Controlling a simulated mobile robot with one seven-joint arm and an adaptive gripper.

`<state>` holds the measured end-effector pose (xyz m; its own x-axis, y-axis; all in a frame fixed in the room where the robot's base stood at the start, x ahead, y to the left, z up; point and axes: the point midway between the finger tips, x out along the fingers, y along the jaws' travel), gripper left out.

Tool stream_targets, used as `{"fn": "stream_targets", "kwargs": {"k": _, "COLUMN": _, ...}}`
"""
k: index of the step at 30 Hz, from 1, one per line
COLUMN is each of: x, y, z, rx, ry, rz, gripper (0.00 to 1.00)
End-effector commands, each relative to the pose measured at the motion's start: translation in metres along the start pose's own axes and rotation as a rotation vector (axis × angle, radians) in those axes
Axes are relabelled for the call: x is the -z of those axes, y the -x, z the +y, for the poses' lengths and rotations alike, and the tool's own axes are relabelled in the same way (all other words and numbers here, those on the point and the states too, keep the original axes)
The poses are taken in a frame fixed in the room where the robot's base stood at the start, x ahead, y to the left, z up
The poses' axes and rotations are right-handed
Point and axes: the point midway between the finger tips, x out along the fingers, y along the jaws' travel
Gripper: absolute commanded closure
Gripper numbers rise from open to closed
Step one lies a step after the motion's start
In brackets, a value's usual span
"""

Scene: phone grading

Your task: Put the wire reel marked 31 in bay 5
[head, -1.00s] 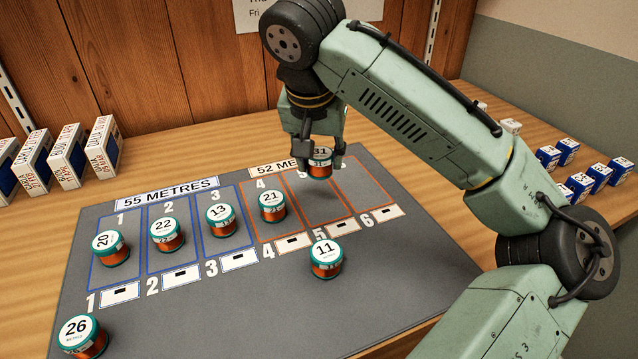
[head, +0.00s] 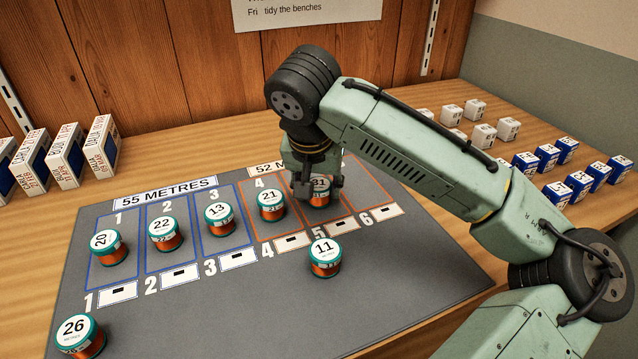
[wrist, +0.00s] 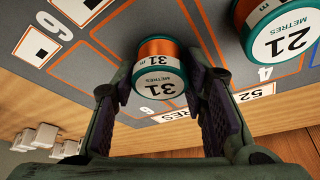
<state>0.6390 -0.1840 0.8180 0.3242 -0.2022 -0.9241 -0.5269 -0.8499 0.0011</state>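The wire reel marked 31 (head: 320,197) is copper-coloured with a teal rim and white label. It is upright in the upper part of bay 5 (head: 329,216), a red-outlined bay on the grey mat. My gripper (head: 319,186) is around it from above, with one finger on each side. In the wrist view the reel marked 31 (wrist: 159,77) sits between the two dark finger pads, which appear closed on it. Whether its base touches the mat is hard to tell.
Reel 21 (head: 271,206) stands in bay 4, close on the left. Reel 11 (head: 324,257) stands below bay 5's label. Reels 20, 22 and 13 (head: 219,219) fill bays 1 to 3. Reel 26 (head: 80,337) is at the lower left. Bay 6 (head: 366,190) looks empty.

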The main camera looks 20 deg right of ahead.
Motion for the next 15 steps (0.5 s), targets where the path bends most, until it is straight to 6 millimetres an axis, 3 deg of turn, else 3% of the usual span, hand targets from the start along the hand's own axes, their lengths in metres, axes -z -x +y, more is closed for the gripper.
{"fn": "stream_targets", "kwargs": {"k": 6, "x": 0.0002, "y": 0.0004, "z": 0.0001, "rx": 0.0, "ry": 0.0, "rz": 0.0, "gripper": 0.43}}
{"fn": "stream_targets", "kwargs": {"k": 15, "x": 0.0008, "y": 0.0017, "z": 0.0002, "rx": -0.001, "ry": 0.0, "rz": 0.001, "gripper": 0.43}}
